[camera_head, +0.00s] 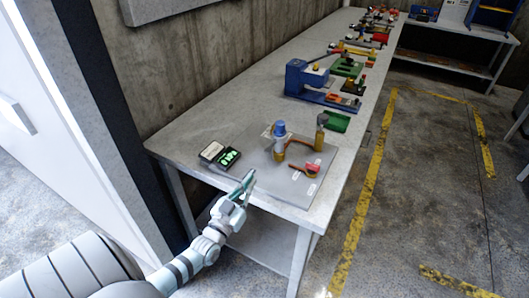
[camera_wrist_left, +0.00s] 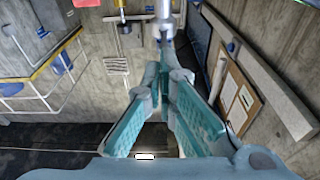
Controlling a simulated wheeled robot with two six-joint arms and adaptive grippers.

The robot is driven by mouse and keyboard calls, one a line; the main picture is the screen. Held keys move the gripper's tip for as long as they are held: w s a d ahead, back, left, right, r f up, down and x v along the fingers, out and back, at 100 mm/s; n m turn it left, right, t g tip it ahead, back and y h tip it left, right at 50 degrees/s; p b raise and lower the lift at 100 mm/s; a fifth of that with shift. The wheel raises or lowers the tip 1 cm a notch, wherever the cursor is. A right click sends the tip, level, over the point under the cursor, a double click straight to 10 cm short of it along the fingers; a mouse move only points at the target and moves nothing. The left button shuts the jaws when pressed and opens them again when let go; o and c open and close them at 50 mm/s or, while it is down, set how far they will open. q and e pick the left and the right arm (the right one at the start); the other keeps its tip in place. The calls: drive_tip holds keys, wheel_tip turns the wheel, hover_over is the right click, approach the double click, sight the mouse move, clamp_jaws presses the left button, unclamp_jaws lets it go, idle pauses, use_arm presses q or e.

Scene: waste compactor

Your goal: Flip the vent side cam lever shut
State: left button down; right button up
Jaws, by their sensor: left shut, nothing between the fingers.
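A grey board (camera_head: 262,172) lies at the near end of the long bench. On it stand a brass fitting with a blue top (camera_head: 280,140) and a second brass fitting (camera_head: 320,132) to its right, with a brown hose between them. A small red part with a brown arm (camera_head: 311,168) sits near the board's right front. I cannot tell which small part is the vent side cam lever. My left gripper (camera_head: 249,178) is shut and empty, over the board's front left edge, apart from the fittings. In the wrist view its teal fingers (camera_wrist_left: 161,68) come together at the tips. My right gripper is not in view.
A dark box with a green display (camera_head: 227,158) lies left of the board. A blue press-like device (camera_head: 305,78) and several tools stand farther along the bench (camera_head: 210,108). A concrete wall (camera_head: 200,60) runs behind it. The floor right of the bench is clear.

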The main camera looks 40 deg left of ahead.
use_arm(q)
wheel_tip(320, 180, up, 6)
drive_tip(key=t, duration=0.2)
drive_tip(key=shift+w+n+y, duration=0.25)
drive_tip(key=shift+n+y, duration=0.05)
drive_tip(key=shift+a+r, duration=0.1)
wheel_tip(320, 180, up, 3)
drive_tip(key=b, duration=0.2)
hover_over(271, 146)
drive_tip(key=s+d, duration=0.1)
drive_tip(key=s, duration=0.4)
drive_tip(key=shift+w+f+b, duration=0.15)
drive_tip(key=shift+f+b, duration=0.5)
drive_tip(key=shift+f, duration=1.3)
